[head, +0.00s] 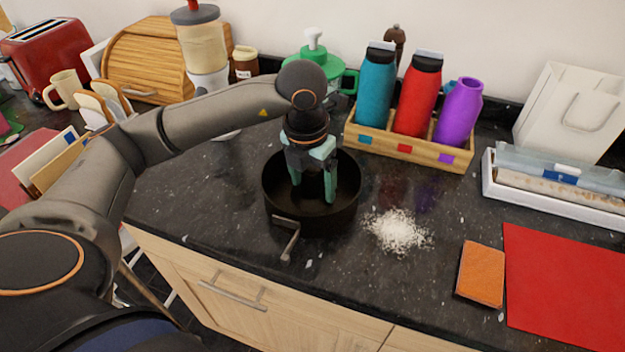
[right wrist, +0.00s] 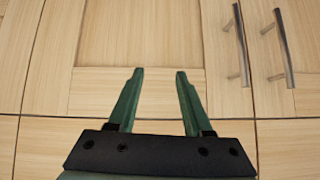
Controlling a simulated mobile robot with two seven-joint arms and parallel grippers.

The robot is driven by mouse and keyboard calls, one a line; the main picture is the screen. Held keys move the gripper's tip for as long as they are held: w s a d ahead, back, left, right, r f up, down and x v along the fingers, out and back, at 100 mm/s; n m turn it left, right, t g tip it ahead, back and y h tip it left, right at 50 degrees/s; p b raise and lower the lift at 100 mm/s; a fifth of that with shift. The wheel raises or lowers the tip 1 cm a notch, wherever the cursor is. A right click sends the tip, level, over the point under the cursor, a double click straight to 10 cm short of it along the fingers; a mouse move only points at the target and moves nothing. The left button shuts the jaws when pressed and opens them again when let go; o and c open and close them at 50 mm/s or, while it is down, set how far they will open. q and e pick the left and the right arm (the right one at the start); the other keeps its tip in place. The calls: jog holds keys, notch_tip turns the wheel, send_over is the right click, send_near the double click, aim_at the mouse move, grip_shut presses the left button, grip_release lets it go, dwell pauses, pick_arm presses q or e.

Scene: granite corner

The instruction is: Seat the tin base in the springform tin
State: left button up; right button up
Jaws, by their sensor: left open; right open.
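The springform tin (head: 270,208) is a round, dark, open-topped tin standing on the granite worktop. Its clasp lever (head: 290,240) sticks out at the front. My left gripper (head: 314,190) reaches down into the tin from above, with its green fingers spread apart. I see nothing held between them. The inside of the tin is dark and partly hidden by the gripper, so I cannot tell the tin base from the tin's floor. My right gripper (right wrist: 160,72) is open and empty in the right wrist view, in front of the wooden cupboard fronts. It is outside the head view.
A wooden rack (head: 405,145) with three bottles stands behind and right of the tin. White powder (head: 398,232) lies right of the tin, near an orange sponge (head: 481,273) and a red mat (head: 570,285). A green-lidded container (head: 315,65) stands behind.

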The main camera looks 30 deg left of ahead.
pick_arm(q)
jog(key=r, duration=0.4)
jog(key=s+r+p, duration=0.1)
jog(key=r, duration=0.7)
jog(key=shift+s+r, duration=0.1)
jog(key=shift+s, duration=0.1)
